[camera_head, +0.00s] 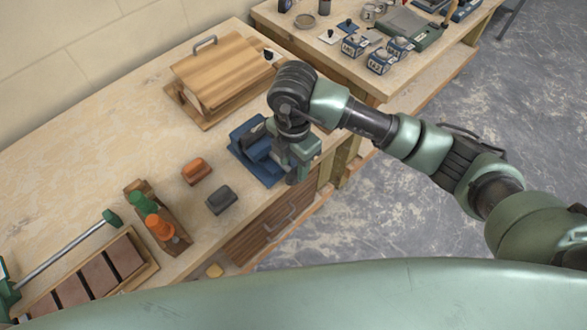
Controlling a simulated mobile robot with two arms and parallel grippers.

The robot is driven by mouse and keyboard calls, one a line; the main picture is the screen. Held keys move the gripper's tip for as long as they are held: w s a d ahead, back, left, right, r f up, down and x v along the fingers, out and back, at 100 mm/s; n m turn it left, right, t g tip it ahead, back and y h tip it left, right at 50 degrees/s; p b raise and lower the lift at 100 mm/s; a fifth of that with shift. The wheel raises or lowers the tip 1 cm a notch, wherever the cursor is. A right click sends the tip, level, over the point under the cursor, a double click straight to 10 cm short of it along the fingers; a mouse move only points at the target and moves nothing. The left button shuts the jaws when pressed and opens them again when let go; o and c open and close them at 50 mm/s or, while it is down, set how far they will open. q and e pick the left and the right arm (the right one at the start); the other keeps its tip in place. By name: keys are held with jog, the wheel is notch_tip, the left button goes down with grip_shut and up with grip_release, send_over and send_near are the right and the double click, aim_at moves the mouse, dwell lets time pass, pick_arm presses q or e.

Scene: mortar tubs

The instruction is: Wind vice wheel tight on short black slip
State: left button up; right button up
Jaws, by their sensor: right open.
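The blue vice (246,136) sits on the workbench near its front edge, below the wooden box. A dark piece shows between its jaws, but I cannot tell whether it is the short black slip. My right gripper (293,177) points down at the right side of the vice, by the bench's front edge. It is open. The vice wheel is hidden behind the gripper, and I cannot tell whether the fingers touch it. A dark grey block (222,200) lies left of the vice, apart from it. My left gripper is out of view.
An orange-brown block (196,171) lies near the dark one. A wooden holder (178,243) carries green and orange-topped items. A bar clamp (65,250) and a tray of slabs lie lower left. A wooden box (225,70) stands behind the vice. A second bench (400,85) holds small tubs.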

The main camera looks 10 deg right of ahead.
aim_at(296, 169)
jog(key=shift+f+p, duration=0.35)
jog(key=shift+f, duration=1.7)
grip_shut()
jog(key=shift+d, duration=0.1)
jog(key=shift+w+d+g+y+b, duration=0.15)
jog(key=shift+g+y+b, duration=0.55)
jog(key=shift+y, duration=0.3)
jog(key=shift+w+d+g+y+b, duration=0.15)
jog(key=shift+g+y+b, duration=0.3)
jog(key=shift+g+y, duration=0.35)
jog(key=shift+w+d+g+y+b, duration=0.1)
jog(key=shift+g+y+b, duration=0.35)
jog(key=shift+y, duration=0.55)
